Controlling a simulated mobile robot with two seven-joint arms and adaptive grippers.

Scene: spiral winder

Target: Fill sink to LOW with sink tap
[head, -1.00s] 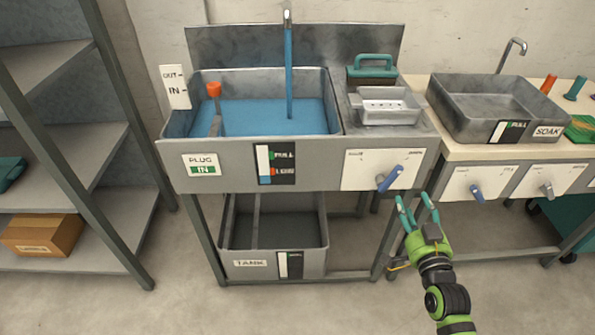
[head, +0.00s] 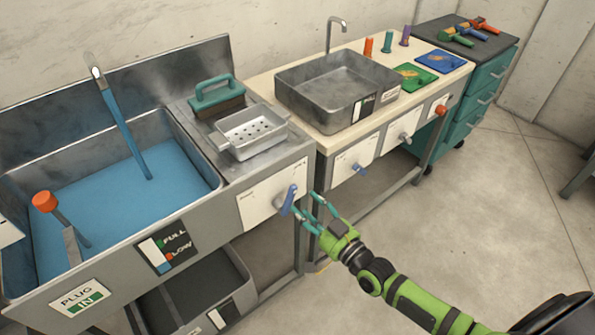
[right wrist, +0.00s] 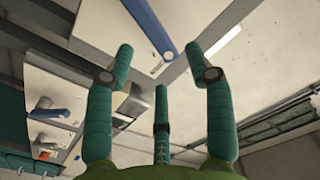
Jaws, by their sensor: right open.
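The grey sink (head: 205,225) holds blue water (head: 120,205). A blue stream (head: 125,130) runs into it from the sink tap (head: 96,72). The gauge (head: 165,247) on its front is marked FULL and LOW, with blue in its lower part. The blue tap handle (head: 287,200) is on the white front panel; it also shows at the top of the right wrist view (right wrist: 150,28). My right gripper (head: 314,207) is open and empty, just right of the handle, fingers towards it. Contact is not clear. My left gripper is out of view.
An orange-topped plug lever (head: 45,202) stands in the sink; the plug label (head: 80,298) reads IN. A tank (head: 240,290) sits below. A bench with a second basin (head: 340,88) and several front controls adjoins on the right. The floor (head: 500,200) to the right is clear.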

